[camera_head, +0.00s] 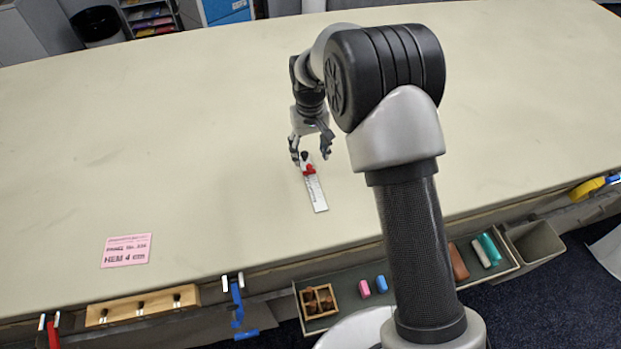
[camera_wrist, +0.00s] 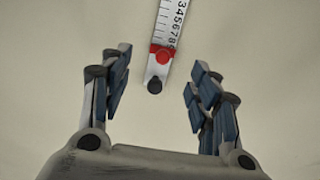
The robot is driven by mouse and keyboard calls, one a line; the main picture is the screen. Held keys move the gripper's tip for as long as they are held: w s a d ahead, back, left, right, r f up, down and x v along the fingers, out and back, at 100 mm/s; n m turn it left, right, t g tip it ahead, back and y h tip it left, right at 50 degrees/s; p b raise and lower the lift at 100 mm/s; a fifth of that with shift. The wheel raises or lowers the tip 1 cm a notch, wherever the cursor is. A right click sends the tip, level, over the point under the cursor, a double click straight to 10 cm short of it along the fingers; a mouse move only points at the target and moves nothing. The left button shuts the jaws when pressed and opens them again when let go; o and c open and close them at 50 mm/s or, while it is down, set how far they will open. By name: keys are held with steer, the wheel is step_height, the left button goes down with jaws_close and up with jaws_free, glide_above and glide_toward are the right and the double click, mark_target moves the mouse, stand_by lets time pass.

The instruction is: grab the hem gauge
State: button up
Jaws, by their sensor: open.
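The hem gauge (camera_head: 316,192) is a narrow white ruler with dark markings, a red slider and a black knob at one end. It lies flat on the cloth table. My gripper (camera_head: 311,153) is over the knob end of the gauge in the head view. In the wrist view my gripper (camera_wrist: 158,92) is open and empty, with a finger on each side and apart from the gauge.
A pink card (camera_head: 126,250) reading "HEM 4 cm" lies at the left of the table (camera_head: 180,130). A wooden rack (camera_head: 142,306), a blue clamp (camera_head: 237,300) and a tray with small items (camera_head: 345,300) line the front edge. The tabletop around the gauge is clear.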

mark_target(309, 165)
step_height(309, 165, down, 7)
steer(key=shift+s+a+r+b, duration=0.1)
steer(key=shift+s+a+b, duration=0.05)
steer(key=shift+b, duration=0.9)
steer(key=shift+c, duration=0.3)
steer(key=c, duration=1.2)
